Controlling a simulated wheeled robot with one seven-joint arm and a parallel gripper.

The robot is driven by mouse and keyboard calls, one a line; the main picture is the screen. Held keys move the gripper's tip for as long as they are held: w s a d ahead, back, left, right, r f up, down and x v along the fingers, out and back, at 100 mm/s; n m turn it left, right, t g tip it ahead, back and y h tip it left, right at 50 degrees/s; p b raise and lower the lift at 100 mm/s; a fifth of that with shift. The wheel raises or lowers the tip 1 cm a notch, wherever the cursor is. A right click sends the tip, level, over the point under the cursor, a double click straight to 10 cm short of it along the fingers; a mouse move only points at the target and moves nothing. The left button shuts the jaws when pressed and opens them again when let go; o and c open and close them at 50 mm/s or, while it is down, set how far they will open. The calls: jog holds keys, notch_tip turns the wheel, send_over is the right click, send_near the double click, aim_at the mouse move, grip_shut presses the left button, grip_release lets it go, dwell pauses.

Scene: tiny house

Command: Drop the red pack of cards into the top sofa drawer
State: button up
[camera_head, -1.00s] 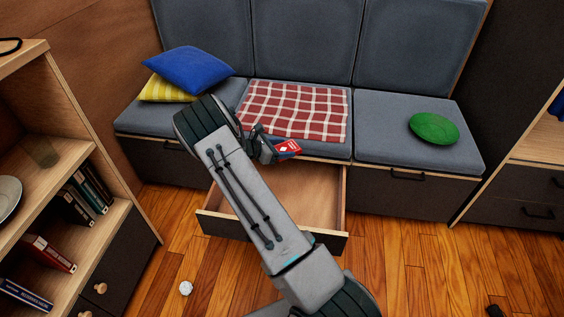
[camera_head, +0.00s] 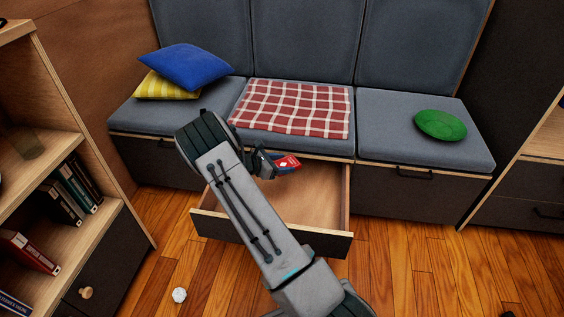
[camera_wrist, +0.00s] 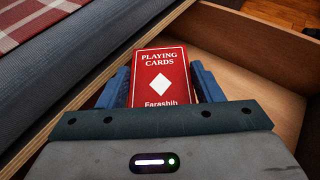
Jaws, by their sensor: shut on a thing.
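The red pack of cards (camera_head: 287,163) is held between the fingers of my gripper (camera_head: 274,164). In the wrist view the pack (camera_wrist: 163,82) shows its "PLAYING CARDS" face, with a blue finger of my gripper (camera_wrist: 163,88) on each side. The middle sofa drawer (camera_head: 318,205) is pulled open below the seat and looks empty where I can see it. My gripper and the pack are above the drawer's rear part, close to the seat's front edge. My arm hides the drawer's left part. In the wrist view the drawer's wooden inside (camera_wrist: 240,50) lies behind and right of the pack.
The sofa seat with a checkered blanket (camera_head: 293,108) is just behind the gripper. Blue (camera_head: 186,67) and yellow (camera_head: 168,87) pillows lie left, a green round object (camera_head: 440,125) right. A bookshelf (camera_head: 112,212) stands at left. A small white ball (camera_head: 179,295) lies on the floor.

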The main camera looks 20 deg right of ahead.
jog(key=shift+f, duration=0.45)
jog(key=o, duration=1.1)
jog(key=p+v, duration=0.4)
jog(key=v, duration=1)
jog(key=shift+d, duration=0.1)
